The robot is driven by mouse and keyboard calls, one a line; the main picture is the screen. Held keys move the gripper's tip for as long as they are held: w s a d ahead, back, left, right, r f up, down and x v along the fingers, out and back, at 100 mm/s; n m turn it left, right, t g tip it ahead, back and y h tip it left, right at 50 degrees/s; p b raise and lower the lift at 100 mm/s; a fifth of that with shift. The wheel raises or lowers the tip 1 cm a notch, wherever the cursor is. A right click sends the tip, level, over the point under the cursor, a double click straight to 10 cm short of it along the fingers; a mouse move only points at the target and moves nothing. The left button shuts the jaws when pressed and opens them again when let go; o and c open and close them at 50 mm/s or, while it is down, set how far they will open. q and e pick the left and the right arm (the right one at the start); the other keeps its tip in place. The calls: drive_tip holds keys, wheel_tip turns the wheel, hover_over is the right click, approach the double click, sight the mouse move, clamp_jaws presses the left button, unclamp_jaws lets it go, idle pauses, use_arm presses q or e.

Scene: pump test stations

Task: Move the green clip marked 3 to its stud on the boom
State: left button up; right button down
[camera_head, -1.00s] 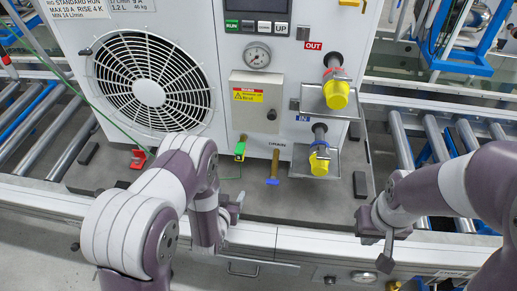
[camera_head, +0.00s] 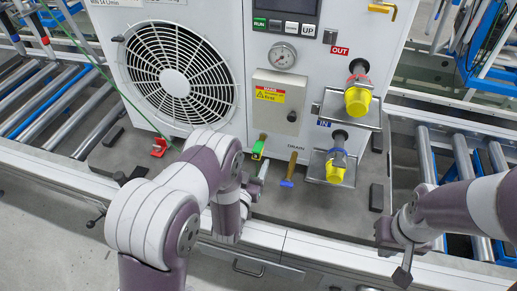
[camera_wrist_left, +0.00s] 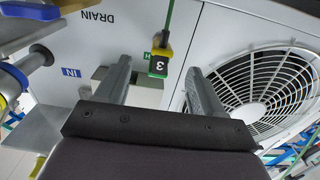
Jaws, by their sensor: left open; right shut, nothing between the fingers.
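The green clip marked 3 (camera_head: 258,148) hangs low on the white unit's front, beside the DRAIN label. My right gripper (camera_head: 403,268) is shut and empty at the lower right. I cannot make out the boom's stud.
A blue-handled drain valve (camera_head: 288,172) is close right of the clip. Two yellow-capped ports (camera_head: 357,101) with metal trays stick out further right. A red clip (camera_head: 159,147) sits below the fan grille (camera_head: 178,75). Roller conveyors (camera_head: 462,160) flank the unit.

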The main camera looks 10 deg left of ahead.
sight(259, 148)
use_arm(q)
drive_tip(key=w+b, duration=0.1)
drive_tip(key=w, duration=0.2)
drive_tip(key=w+b, duration=0.1)
drive_tip(key=w, duration=0.2)
drive_tip(key=shift+d+f, duration=0.15)
drive_tip(key=shift+w, duration=0.65)
drive_tip(key=shift+b, duration=0.3)
clamp_jaws()
drive_tip(key=shift+s, duration=0.15)
drive_tip(key=shift+s+p, duration=1)
drive_tip(key=shift+s, duration=1.85)
